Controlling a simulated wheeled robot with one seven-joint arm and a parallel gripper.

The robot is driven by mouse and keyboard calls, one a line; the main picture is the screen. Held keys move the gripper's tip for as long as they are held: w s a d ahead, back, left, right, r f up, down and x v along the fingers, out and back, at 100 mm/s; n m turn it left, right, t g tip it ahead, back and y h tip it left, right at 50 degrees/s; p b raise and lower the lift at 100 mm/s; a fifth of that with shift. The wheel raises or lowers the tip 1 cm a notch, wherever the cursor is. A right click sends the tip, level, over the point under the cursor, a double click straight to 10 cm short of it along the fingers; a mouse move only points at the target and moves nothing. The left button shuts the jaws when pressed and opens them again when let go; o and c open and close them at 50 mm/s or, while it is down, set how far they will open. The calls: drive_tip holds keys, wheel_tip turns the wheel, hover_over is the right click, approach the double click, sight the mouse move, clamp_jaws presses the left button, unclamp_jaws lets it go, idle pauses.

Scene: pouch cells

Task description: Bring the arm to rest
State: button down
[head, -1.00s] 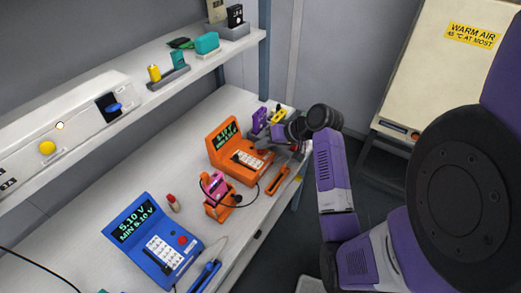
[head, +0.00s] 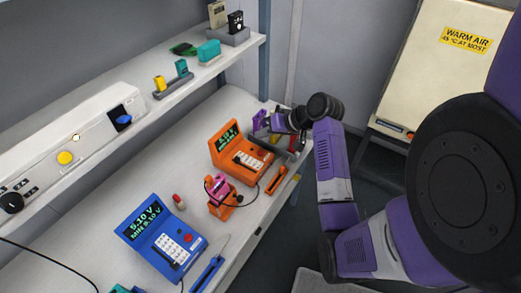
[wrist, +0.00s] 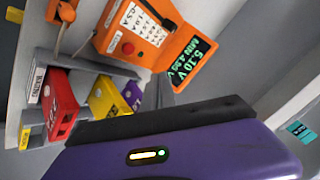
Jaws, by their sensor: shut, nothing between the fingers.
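My arm reaches from the right to the far end of the bench. My gripper (head: 280,121) is small and partly hidden there, beside a grey rack, with no cell seen in it. In the wrist view my purple gripper body (wrist: 170,150) with a dark front edge fills the bottom; its fingertips cannot be made out. Beyond it stand a red cell (wrist: 62,105), a yellow cell (wrist: 108,102) and a purple cell (wrist: 132,96) in the rack. The purple cell also shows in the head view (head: 259,121).
An orange tester (head: 240,150) stands close to my gripper; its screen reads 5.10 V in the wrist view. A blue tester (head: 160,238) and an orange stand with a pink cell (head: 220,187) are nearer. A shelf (head: 135,108) runs above. A warm-air cabinet (head: 440,75) is right.

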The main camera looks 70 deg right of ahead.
idle(0.4)
drive_tip(key=d+r+m+h, duration=0.2)
drive_tip(key=d+r+h, duration=0.3)
drive_tip(key=d+h, duration=0.1)
drive_tip(key=s+a+r+n+t+h+b, duration=0.1)
drive_tip(key=s+a+n+t, duration=0.15)
drive_tip(key=a, duration=1.25)
drive_tip(key=s+a+r+n+t+b, duration=0.1)
drive_tip(key=s+a+n+t, duration=0.15)
drive_tip(key=a, duration=1.15)
drive_tip(key=s+a+n+y+b, duration=0.1)
drive_tip(key=s+a+n+y, duration=0.6)
drive_tip(key=s+a, duration=0.4)
drive_tip(key=a+y, duration=0.1)
drive_tip(key=a, duration=0.4)
drive_tip(key=shift+f+n+t, duration=0.3)
drive_tip(key=shift+f, duration=0.1)
